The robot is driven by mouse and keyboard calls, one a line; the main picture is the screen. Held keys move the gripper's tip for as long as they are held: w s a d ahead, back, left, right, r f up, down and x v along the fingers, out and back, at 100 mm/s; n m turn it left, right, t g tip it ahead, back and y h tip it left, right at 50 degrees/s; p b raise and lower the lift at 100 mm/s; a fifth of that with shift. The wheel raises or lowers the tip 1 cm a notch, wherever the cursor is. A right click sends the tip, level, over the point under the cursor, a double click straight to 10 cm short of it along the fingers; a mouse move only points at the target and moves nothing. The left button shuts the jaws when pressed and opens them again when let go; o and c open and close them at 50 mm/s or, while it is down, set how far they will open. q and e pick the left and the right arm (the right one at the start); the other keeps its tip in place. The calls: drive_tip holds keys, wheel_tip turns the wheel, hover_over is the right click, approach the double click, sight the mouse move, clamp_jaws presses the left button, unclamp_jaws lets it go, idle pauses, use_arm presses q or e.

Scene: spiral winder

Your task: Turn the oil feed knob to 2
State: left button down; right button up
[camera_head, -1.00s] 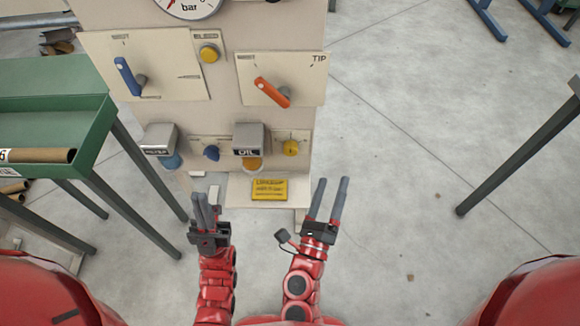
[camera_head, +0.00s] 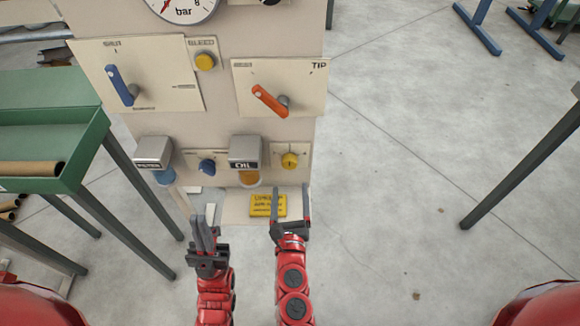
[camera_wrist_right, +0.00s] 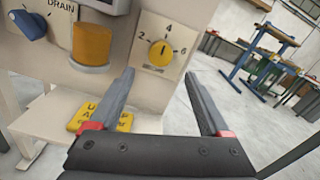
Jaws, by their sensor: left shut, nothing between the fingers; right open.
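The oil feed knob (camera_head: 289,161) is a small yellow round knob on a pale plate at the lower right of the panel. In the right wrist view the yellow knob (camera_wrist_right: 161,53) has a scale marked 2, 4 and 6, and its dark pointer line stands upright, toward 4. My right gripper (camera_head: 291,191) is open, just below the knob in the head view and apart from it. In the right wrist view its fingers (camera_wrist_right: 158,78) reach up on both sides below the knob. My left gripper (camera_head: 203,222) is shut and empty, lower left of the panel.
The OIL unit (camera_head: 245,152) with its amber bowl is left of the knob, and a blue knob (camera_head: 207,166) lies beyond it. An orange lever (camera_head: 269,101) is above. A yellow label block (camera_head: 268,205) sits below on the ledge.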

sight(290, 167)
drive_tip(key=w+p, duration=0.1)
drive_tip(key=w, duration=0.7)
drive_tip(key=shift+w, duration=0.3)
clamp_jaws()
